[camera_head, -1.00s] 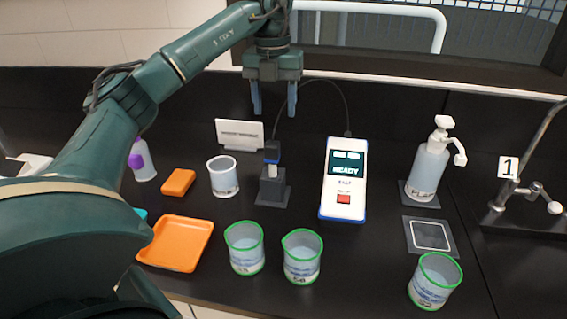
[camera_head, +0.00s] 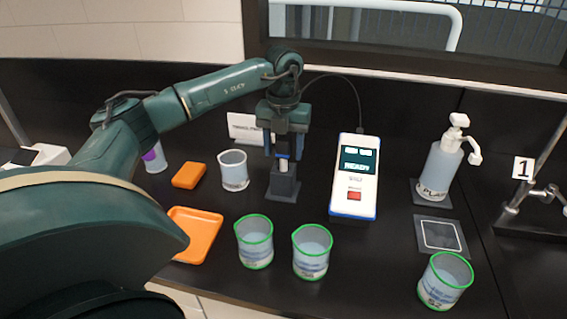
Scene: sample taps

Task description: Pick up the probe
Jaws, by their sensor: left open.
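The probe (camera_head: 283,164) stands upright in a dark square holder (camera_head: 283,187) on the black counter. Its cable runs up behind my gripper and over to the white meter (camera_head: 354,178), which reads READY. My left gripper (camera_head: 283,151) points down from above with its fingers apart, one on each side of the probe's upper part. The top of the probe is largely hidden by the gripper. I cannot tell whether a finger touches it. My right gripper is not in view.
An empty-looking white beaker (camera_head: 233,171) and an orange block (camera_head: 189,175) stand left of the holder. Green-rimmed beakers (camera_head: 254,242) (camera_head: 312,252) (camera_head: 444,281) stand in front. An orange tray (camera_head: 198,232) is front left. A pump bottle (camera_head: 441,166) and a grey pad (camera_head: 440,235) are right.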

